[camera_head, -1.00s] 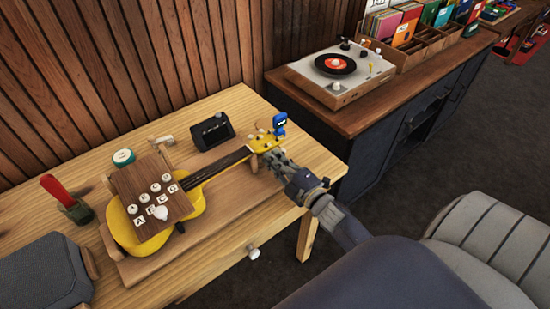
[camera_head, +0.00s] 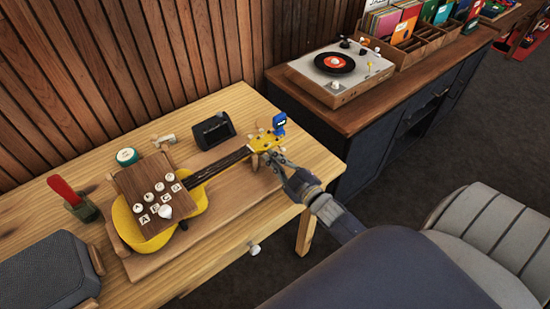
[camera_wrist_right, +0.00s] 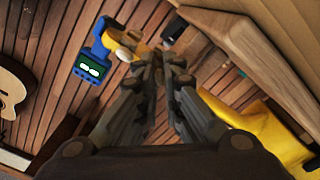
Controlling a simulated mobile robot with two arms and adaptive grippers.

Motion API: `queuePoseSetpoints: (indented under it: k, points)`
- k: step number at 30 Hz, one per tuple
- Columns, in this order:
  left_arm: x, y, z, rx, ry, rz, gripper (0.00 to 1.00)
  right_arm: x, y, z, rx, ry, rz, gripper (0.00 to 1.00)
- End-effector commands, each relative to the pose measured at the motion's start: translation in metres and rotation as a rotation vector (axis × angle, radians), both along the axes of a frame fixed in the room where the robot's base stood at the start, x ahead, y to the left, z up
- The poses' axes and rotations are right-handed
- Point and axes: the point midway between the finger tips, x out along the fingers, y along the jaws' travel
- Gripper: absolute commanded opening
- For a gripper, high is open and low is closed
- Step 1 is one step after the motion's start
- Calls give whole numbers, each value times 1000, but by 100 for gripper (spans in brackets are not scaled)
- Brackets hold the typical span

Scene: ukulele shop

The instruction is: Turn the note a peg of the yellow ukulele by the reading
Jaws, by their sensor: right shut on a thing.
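The yellow ukulele (camera_head: 196,208) lies on a wooden stand on the table, its neck pointing to the upper right. Its headstock (camera_head: 264,143) has pale pegs along the sides. A blue clip-on tuner (camera_head: 279,121) stands on the headstock's far end; in the right wrist view its dark screen (camera_wrist_right: 90,69) shows pale marks that I cannot read. My right gripper (camera_head: 272,157) is at the headstock's near side, shut on a peg that its fingers mostly hide. In the right wrist view the fingertips (camera_wrist_right: 166,64) are close together beside the yellow headstock. My left gripper is out of view.
A brown board (camera_head: 150,184) with white knobs and letter tiles covers part of the ukulele's body. A small black box (camera_head: 213,131) stands behind the neck. A grey speaker (camera_head: 45,272) and a red-topped item (camera_head: 68,195) are at left. A record player (camera_head: 340,70) sits on the dark cabinet.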

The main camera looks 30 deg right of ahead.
Motion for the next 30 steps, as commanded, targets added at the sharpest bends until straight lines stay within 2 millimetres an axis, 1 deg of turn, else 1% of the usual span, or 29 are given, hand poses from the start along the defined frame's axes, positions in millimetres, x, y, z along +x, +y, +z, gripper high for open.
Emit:
queuePoseSetpoints:
  k: [13, 14, 15, 16, 26, 30]
  points:
    - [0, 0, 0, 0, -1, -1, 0, 0, 0, -1, 10, 4, 0, 0]
    - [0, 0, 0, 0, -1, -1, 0, 0, 0, -1, 10, 4, 0, 12]
    - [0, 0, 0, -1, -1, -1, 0, 0, 0, -1, 10, 4, 0, 21]
    - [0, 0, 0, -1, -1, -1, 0, 0, 0, -1, 10, 3, -1, 28]
    - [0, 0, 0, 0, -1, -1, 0, 0, -1, 0, 9, 1, -1, 28]
    - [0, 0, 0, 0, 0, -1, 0, -7, -1, -1, 9, 2, -1, 28]
